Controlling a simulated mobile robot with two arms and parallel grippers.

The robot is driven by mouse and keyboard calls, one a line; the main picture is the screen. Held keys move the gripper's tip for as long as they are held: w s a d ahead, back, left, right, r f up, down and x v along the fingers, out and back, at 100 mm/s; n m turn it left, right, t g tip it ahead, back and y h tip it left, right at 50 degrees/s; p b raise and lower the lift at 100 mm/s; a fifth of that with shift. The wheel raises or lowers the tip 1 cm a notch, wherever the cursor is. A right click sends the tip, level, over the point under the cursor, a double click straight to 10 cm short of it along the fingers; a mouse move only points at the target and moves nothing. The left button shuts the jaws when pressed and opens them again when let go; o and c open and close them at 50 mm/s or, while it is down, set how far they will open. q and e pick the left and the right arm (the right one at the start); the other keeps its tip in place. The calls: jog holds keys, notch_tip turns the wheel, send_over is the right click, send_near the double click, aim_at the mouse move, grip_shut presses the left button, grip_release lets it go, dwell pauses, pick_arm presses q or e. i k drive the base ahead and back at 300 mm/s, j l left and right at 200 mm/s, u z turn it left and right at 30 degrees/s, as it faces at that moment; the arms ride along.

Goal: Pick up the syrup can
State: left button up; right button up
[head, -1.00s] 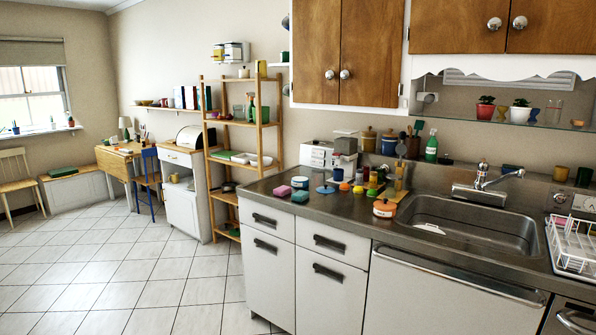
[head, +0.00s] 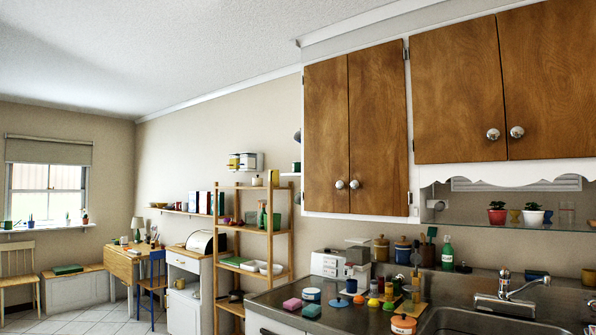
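I cannot make out which thing, if any, is the syrup can. Several small items stand on the steel counter (head: 285,312) left of the sink. Ochre and dark canisters (head: 381,249) stand at the back by the wall, left of a green bottle (head: 447,252). Labels are too small to read. Neither of my grippers is in view.
A sink with a tap (head: 505,290) is at the lower right. Wooden cupboards (head: 355,135) hang above the counter. A wooden shelf rack (head: 238,248) stands left of the counter. Pink (head: 292,304) and green (head: 311,310) blocks lie near the counter's left end.

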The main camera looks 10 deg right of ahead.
aim_at(296, 166)
jog(key=i, duration=0.75)
jog(key=i+j+u, duration=0.2)
jog(key=i, duration=0.55)
jog(key=i+l+u, duration=0.15)
jog(key=i, duration=0.65)
jog(key=i+l+u, duration=0.2)
jog(key=i, duration=0.55)
jog(key=i+j+z, duration=0.2)
jog(key=i+z, duration=0.25)
jog(key=i+j+z, duration=0.85)
jog(key=k+l, duration=0.05)
jog(key=l, duration=0.05)
